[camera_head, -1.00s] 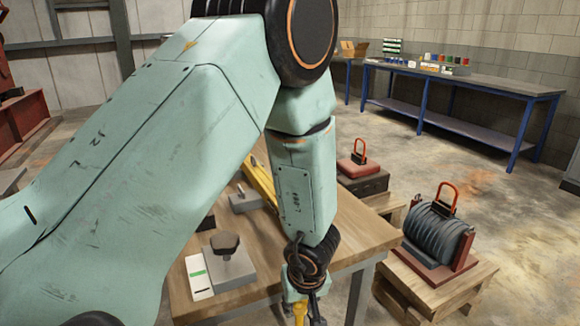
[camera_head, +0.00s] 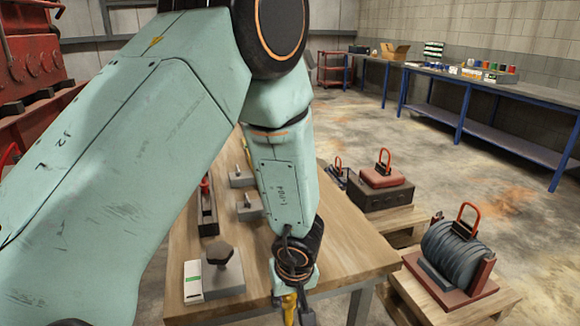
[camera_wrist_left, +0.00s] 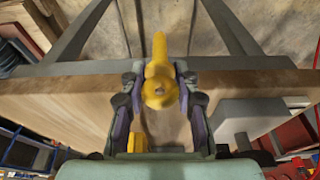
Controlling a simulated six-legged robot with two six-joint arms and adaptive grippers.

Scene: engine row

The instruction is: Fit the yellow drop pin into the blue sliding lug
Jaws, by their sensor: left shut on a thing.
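My left gripper (camera_head: 290,302) hangs near the front right edge of the wooden table (camera_head: 335,240), at the end of the arm from the left. It is shut on the yellow drop pin (camera_head: 289,309), which shows only partly there. In the left wrist view the yellow pin (camera_wrist_left: 159,75) sits between the two fingers (camera_wrist_left: 160,100), its round head toward the camera and its shaft reaching past the table edge. I cannot make out the blue sliding lug in either view. My right gripper is not in view.
A grey block with a dark knob (camera_head: 222,268) stands beside a white card (camera_head: 193,282) on the table. Small grey blocks (camera_head: 248,207) and a dark holder (camera_head: 207,212) are behind. A coil on a pallet (camera_head: 452,252) stands right of the table.

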